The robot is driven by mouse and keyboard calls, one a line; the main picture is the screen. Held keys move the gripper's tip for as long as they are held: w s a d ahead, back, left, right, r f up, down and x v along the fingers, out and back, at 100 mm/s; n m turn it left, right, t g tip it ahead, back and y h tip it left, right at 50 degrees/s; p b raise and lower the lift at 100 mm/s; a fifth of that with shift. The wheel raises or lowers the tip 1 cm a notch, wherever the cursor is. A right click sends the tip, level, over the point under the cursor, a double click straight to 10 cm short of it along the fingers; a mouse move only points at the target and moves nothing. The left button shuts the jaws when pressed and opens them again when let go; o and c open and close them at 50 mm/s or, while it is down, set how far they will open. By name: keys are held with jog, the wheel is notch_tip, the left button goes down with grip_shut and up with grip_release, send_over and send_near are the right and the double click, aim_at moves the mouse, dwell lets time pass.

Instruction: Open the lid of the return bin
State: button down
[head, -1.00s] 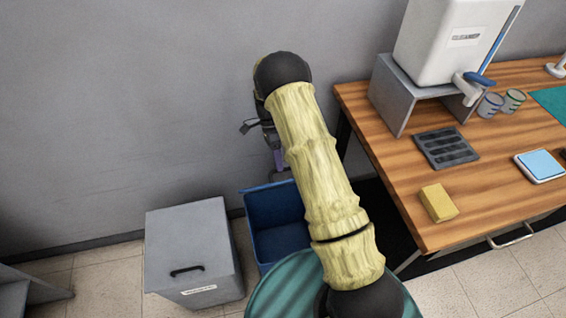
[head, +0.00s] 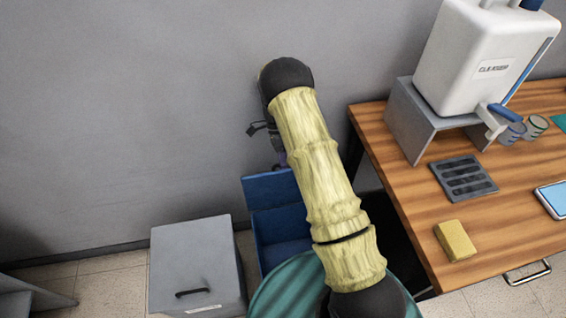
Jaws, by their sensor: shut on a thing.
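A blue bin (head: 285,252) stands on the floor against the wall, and I take it as the return bin. Its blue lid (head: 270,192) is raised at the back, with a broad face showing above the opening. My gripper (head: 281,161) is at the top edge of this lid, shut on it. My yellow-sleeved arm hides much of the gripper, the exact grip and the right side of the bin.
A closed grey bin (head: 195,258) with a dark handle stands to the left. A wooden table (head: 405,185) on the right holds a white dispenser (head: 478,60), a dark grate (head: 464,178) and a yellow sponge (head: 455,241). Wall is close behind the blue bin.

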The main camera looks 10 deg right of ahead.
jog(key=c, duration=1.6)
grip_release()
jog(key=shift+a+f, duration=0.1)
jog(key=shift+f, duration=0.35)
jog(key=shift+o, duration=0.6)
jog(key=shift+w, duration=0.1)
jog(key=shift+r, duration=0.15)
jog(key=shift+r, duration=0.2)
notch_tip(320, 180, up, 9)
jog(key=shift+f, duration=0.2)
jog(key=shift+d+r, duration=0.2)
jog(key=shift+r, duration=0.35)
